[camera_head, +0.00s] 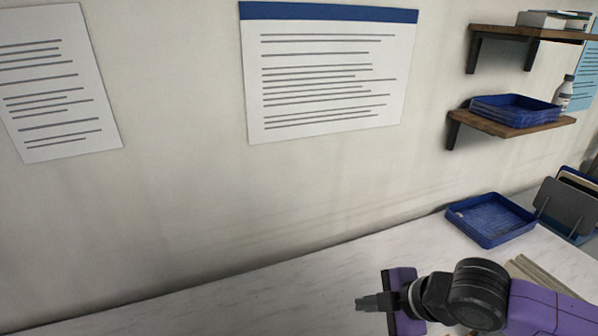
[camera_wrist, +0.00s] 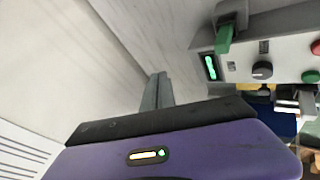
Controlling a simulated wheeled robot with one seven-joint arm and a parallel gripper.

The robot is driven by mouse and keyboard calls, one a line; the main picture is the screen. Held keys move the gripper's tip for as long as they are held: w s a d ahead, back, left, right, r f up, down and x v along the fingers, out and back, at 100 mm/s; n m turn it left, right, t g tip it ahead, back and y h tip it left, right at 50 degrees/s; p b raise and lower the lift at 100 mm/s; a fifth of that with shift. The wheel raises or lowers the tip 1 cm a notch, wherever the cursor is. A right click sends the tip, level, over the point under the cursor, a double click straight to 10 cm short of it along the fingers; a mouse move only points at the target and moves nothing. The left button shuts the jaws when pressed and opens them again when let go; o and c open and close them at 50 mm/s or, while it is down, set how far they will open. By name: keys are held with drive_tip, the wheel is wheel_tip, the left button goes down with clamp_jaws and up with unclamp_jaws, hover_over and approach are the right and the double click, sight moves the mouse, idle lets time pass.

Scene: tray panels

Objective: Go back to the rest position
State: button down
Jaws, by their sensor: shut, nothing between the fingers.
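My gripper (camera_head: 366,303) is at the lower right of the head view, at the end of my purple and black arm. Its fingers point left, above the pale marbled counter (camera_head: 290,290). The fingers are together, with nothing held. In the wrist view the closed fingers (camera_wrist: 157,92) stick out beyond the purple and black gripper body.
A blue tray (camera_head: 490,220) lies on the counter at the right. Dark panels (camera_head: 566,205) stand in a rack beyond it. Wall shelves (camera_head: 515,128) hold more blue trays. A control panel (camera_wrist: 285,65) with knobs is in the wrist view. The counter's left part is clear.

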drive_tip(key=w+a+r+m+t+y, duration=0.25)
drive_tip(key=a+r+t+y, duration=0.35)
drive_tip(key=a+r, duration=1.05)
drive_tip(key=s+d+r+m+t+y+b, duration=0.1)
drive_tip(key=d+r+m+t, duration=0.1)
drive_tip(key=r+m+t, duration=0.35)
drive_tip(key=s+d+r+m+t+y+b, duration=0.1)
drive_tip(key=d+r+m+t, duration=0.1)
drive_tip(key=r, duration=0.7)
drive_tip(key=s+d+f+m+t+h+b, duration=0.1)
drive_tip(key=s+d+f+m+t+h, duration=0.2)
drive_tip(key=s+d+f+m+h, duration=0.95)
drive_tip(key=s+d+f+n+g+b, duration=0.2)
drive_tip(key=s+f+g, duration=0.6)
drive_tip(key=s+f, duration=1.4)
drive_tip(key=s+d+n, duration=0.1)
drive_tip(key=s, duration=0.2)
drive_tip(key=shift+d, duration=0.3)
drive_tip(key=shift+s+r+n+h, duration=0.1)
drive_tip(key=shift+n+h, duration=0.15)
